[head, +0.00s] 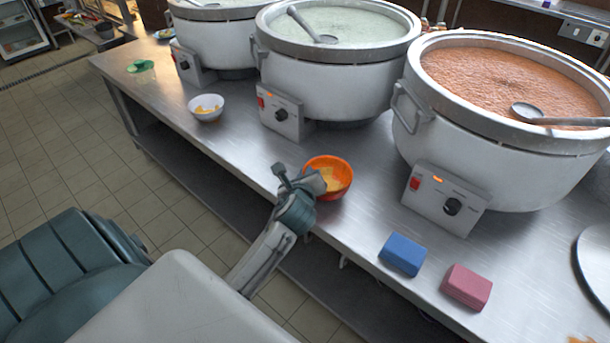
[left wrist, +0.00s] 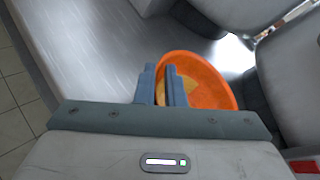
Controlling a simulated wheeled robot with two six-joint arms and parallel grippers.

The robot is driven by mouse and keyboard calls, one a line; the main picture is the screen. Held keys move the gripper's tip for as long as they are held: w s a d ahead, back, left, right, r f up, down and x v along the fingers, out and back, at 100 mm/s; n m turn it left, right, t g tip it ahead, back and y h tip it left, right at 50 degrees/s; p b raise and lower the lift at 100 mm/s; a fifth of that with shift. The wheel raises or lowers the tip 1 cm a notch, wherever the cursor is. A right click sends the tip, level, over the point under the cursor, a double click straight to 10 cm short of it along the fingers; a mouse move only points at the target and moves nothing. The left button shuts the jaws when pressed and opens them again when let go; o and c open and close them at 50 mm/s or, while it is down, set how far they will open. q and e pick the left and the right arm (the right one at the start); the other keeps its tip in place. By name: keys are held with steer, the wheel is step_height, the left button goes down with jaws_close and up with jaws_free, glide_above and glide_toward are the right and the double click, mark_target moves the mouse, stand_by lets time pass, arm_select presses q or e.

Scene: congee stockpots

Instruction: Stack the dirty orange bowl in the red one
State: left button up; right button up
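The orange bowl (head: 340,188) stands upright on the steel counter near its front edge, with yellowish residue inside. It also shows in the left wrist view (left wrist: 215,78). My left gripper (head: 316,183) is at the bowl's left side. In the left wrist view its two fingers (left wrist: 161,88) are close together with the bowl's near rim between them, one outside and one inside. They look shut on the rim; the exact contact is hidden. No red bowl is recognisable in these views. My right gripper is not in view.
Three large pots stand behind on the counter (head: 345,228); the nearest, with reddish congee (head: 490,150), is right of the bowl. A white bowl (head: 207,115) with orange bits is at left. A blue sponge (head: 403,254) and a pink sponge (head: 466,287) lie front right.

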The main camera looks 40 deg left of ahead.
arm_select(q)
steer(key=o, duration=0.3)
steer(key=shift+o, duration=0.5)
steer(key=shift+f, duration=0.1)
steer(key=v, duration=1.2)
steer(key=shift+b, duration=0.4)
